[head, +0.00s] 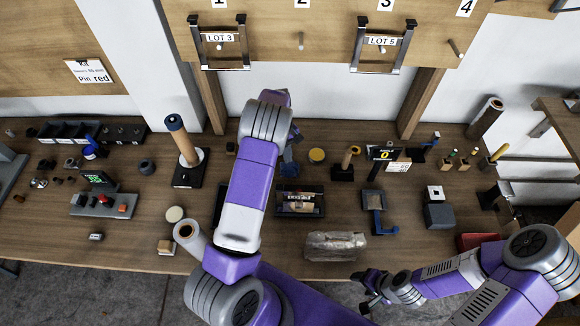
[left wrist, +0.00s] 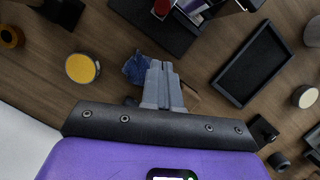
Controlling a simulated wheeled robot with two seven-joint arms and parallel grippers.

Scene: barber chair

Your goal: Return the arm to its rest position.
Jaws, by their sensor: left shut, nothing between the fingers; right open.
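My left arm reaches up the middle of the head view over the workbench (head: 140,225). My left gripper (head: 288,157) is partly hidden behind the arm and points down at the bench. In the left wrist view its grey fingers (left wrist: 162,72) are shut together with nothing between them. A small blue object (left wrist: 136,68) shows right beside the fingertips; I cannot tell if they touch. My right gripper (head: 368,288) is open and empty, low in front of the bench's near edge.
A yellow disc (head: 317,155) lies right of the left gripper. A black tray (left wrist: 254,64) and a display box (head: 300,201) are close by. A wrapped package (head: 335,246) lies at the bench's front edge. A tall cylinder on a stand (head: 184,145) rises left of my arm.

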